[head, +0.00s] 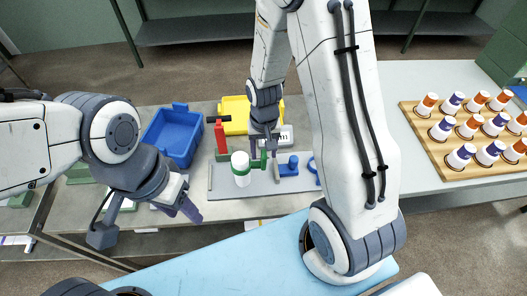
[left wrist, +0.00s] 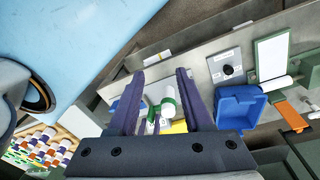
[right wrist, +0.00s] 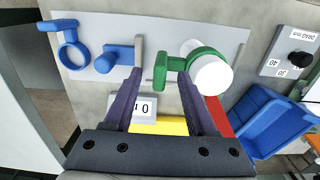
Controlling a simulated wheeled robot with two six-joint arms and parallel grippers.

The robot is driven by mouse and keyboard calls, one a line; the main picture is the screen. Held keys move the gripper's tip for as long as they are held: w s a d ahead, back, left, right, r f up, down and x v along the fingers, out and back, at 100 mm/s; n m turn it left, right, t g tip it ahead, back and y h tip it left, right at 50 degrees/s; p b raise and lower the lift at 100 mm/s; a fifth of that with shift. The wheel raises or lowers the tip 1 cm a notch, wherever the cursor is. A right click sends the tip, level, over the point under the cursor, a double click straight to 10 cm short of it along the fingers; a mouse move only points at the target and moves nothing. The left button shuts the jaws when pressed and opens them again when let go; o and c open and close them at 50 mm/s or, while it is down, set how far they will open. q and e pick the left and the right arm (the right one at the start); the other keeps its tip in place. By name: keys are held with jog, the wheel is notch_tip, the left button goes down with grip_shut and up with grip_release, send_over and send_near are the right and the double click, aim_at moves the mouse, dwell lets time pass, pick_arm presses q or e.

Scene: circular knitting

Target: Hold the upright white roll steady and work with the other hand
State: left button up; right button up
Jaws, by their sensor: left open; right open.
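The upright white roll (head: 241,174) stands on a grey plate (head: 222,187) on the table, with a green ring-shaped piece (right wrist: 197,55) around or against it. In the right wrist view the roll (right wrist: 213,76) is right of my fingers. My right gripper (head: 264,153) is open, with its fingertips close to the green piece's handle; I cannot tell whether they touch. My left gripper (head: 148,212) is open and empty, left of the roll and apart from it. In the left wrist view the roll (left wrist: 168,91) shows beyond and between my open fingers.
A blue bin (head: 172,136), a yellow bin (head: 234,108) and a red block (head: 220,138) are behind the plate. A blue peg piece (head: 290,167) and a blue ring (right wrist: 72,46) lie beside the roll. A wooden tray (head: 444,160) of orange- and purple-banded rolls is at the right.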

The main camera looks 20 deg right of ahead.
jog(key=shift+f, duration=0.55)
